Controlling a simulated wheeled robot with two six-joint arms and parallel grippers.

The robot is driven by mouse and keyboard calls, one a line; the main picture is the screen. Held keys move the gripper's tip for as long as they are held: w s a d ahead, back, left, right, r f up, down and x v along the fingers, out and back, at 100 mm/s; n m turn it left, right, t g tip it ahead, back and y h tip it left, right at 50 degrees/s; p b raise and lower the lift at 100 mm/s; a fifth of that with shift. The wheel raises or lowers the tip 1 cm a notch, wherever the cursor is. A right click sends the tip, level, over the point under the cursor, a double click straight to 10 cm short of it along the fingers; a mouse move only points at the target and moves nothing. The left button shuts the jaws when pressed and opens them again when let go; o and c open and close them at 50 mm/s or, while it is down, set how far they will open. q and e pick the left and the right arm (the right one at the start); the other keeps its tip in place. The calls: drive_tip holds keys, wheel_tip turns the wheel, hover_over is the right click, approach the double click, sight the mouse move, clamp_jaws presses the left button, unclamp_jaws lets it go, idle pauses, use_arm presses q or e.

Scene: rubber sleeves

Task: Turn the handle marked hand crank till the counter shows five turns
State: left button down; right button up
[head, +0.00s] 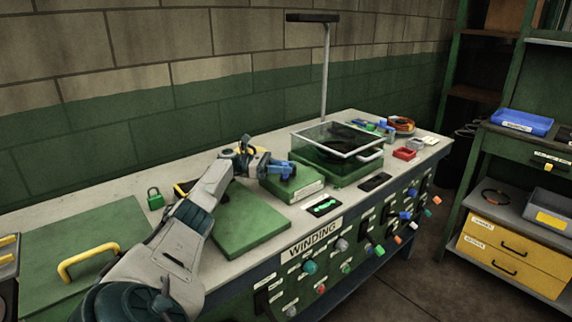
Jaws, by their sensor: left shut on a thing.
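My left gripper (258,162) is at the hand crank, a small blue and dark mechanism (283,169) on a green box (300,184) with a white label on its front. The gripper is shut on what appears to be the crank's handle, which is mostly hidden by the fingers. A small dark panel with a green marking (324,207), possibly the counter, lies at the bench's front edge. Its reading is too small to make out. My right gripper is not in view.
A clear-lidded green case (338,172) stands right of the crank. Colored knobs line the bench front. A shelf unit with yellow drawers (512,256) stands at right.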

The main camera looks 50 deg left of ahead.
use_arm(q)
drive_tip(key=shift+f, duration=0.1)
idle(0.3)
drive_tip(key=c, duration=1.2)
unclamp_jaws()
drive_tip(key=shift+a, duration=0.1)
drive_tip(key=shift+s, duration=0.1)
